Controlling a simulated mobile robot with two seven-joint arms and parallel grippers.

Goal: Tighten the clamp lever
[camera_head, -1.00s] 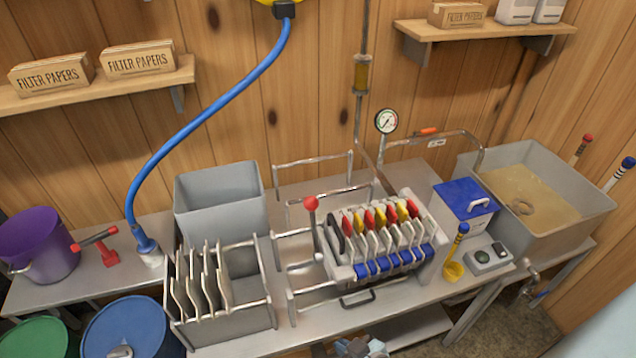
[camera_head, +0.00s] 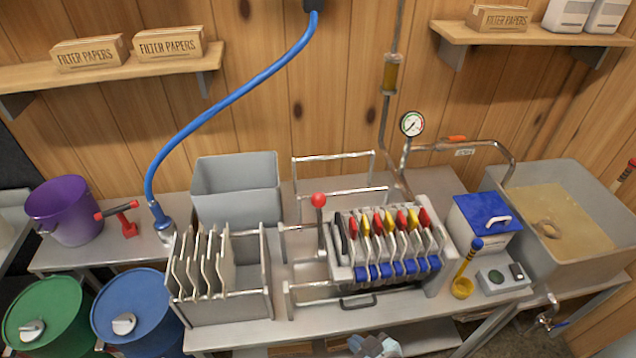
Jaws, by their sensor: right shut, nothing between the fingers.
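The clamp lever (camera_head: 318,222) stands upright with a red ball knob at the left end of the filter press (camera_head: 341,262). The press holds a row of pale plates with red and yellow tabs on top and blue pieces along the front. A black handle (camera_head: 357,302) sits at its front. A pale, smooth part at the lower right edge appears to belong to my right gripper or arm (camera_head: 618,338). It is well away from the lever, and I cannot make out the fingertips. My right gripper is shut and empty. My left gripper is not in the picture.
A plate rack (camera_head: 220,310) and a grey bin (camera_head: 237,190) stand left of the press. A blue hose (camera_head: 222,100) arches at left.

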